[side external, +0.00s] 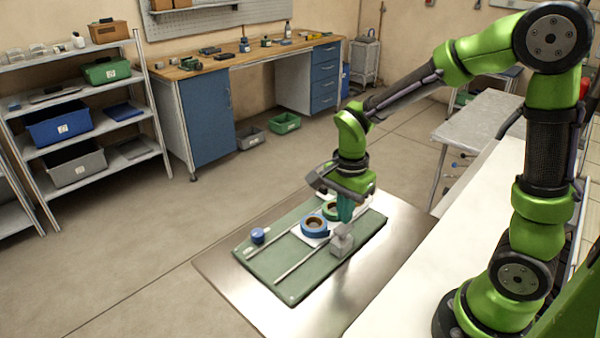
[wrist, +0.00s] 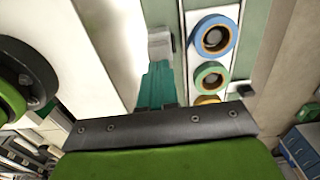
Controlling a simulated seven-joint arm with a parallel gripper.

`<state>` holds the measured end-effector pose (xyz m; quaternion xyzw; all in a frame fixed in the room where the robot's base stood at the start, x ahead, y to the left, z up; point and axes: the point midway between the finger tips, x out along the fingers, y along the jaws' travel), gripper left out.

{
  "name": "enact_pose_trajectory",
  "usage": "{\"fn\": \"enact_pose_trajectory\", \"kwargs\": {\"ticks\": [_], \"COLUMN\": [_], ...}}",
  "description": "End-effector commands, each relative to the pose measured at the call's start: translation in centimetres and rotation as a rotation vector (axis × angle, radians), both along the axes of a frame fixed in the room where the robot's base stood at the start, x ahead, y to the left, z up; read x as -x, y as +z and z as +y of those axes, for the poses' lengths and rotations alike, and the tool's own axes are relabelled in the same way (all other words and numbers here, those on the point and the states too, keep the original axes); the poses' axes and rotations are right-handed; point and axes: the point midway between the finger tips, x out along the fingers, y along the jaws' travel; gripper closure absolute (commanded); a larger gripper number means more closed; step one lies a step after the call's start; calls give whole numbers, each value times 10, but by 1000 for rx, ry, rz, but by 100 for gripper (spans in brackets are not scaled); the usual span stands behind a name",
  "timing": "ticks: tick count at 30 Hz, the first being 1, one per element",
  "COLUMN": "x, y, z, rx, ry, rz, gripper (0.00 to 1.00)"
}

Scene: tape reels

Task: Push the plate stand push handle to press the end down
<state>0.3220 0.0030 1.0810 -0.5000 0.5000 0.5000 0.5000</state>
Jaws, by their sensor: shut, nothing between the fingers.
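The plate stand is a green board (side external: 290,290) with rails. A white plate on it carries a blue tape reel (side external: 314,227) and a green tape reel (side external: 329,210); the wrist view shows the blue reel (wrist: 202,34), the green reel (wrist: 199,80) and part of a yellow one (wrist: 205,99). A grey block, apparently the push handle (side external: 342,245), stands at the board's right edge; it also shows in the wrist view (wrist: 160,44). My gripper (side external: 345,212) is shut and empty, its teal fingertips (wrist: 157,68) right by the block. I cannot tell whether they touch.
A blue knob (side external: 258,236) sits at the board's left end. The board lies on a shiny metal tabletop (side external: 225,280), with bare metal around it. A white surface (side external: 420,275) lies to the right. The shelf (side external: 90,120) and workbench (side external: 230,70) are far off.

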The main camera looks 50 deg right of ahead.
Motion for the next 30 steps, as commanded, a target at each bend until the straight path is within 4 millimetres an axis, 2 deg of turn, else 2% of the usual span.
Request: {"fn": "enact_pose_trajectory", "kwargs": {"ticks": [30], "x": [0], "y": [-15], "z": [0], "rx": [0], "ry": [0], "rz": [1], "gripper": [100]}}
